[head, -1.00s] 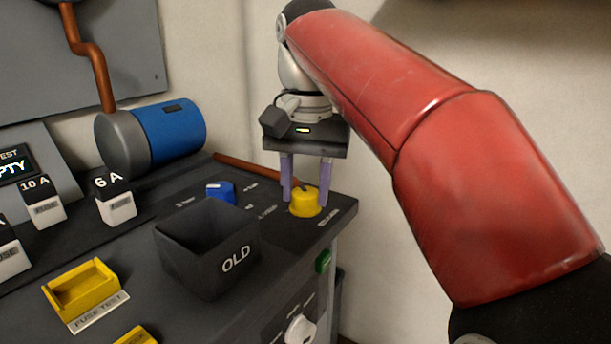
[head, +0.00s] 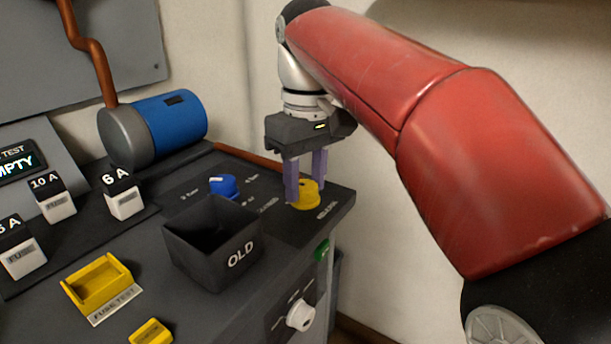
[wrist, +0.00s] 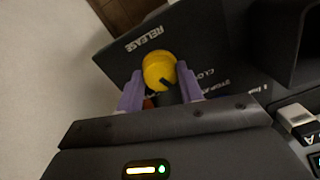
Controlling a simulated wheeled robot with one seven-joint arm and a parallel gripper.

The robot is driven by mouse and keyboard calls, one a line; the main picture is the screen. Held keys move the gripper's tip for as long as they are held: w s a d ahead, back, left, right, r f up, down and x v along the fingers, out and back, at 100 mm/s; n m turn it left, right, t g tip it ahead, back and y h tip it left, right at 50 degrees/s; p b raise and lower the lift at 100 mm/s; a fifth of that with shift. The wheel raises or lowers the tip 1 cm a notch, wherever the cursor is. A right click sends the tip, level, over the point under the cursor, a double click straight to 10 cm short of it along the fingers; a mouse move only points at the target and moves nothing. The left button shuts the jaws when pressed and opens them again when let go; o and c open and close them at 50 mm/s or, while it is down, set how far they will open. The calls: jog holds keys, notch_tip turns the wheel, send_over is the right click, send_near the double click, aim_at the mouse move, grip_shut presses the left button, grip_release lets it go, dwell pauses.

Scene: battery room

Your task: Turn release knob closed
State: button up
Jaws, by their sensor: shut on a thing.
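The yellow release knob (head: 309,193) sits near the right back corner of the dark bench top. In the wrist view the knob (wrist: 158,69) shows a round yellow top with a dark pointer mark toward its lower right. White RELEASE lettering (wrist: 145,40) is printed beside it, and partly legible words lie on the other side. My gripper (head: 305,184) points down over the knob, with its two purple fingers on opposite sides of it, shut on it. In the wrist view the fingers of my gripper (wrist: 161,88) flank the knob.
A black OLD bin (head: 212,262) stands just left of the knob, with a small blue knob (head: 223,186) behind it. A copper pipe (head: 245,160) runs along the back edge. Fuses, including the 6 A fuse (head: 123,203), and a yellow fuse-test holder (head: 97,285) stand further left.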

jog(key=n, duration=0.5)
dwell(0.6)
jog(key=o, duration=1)
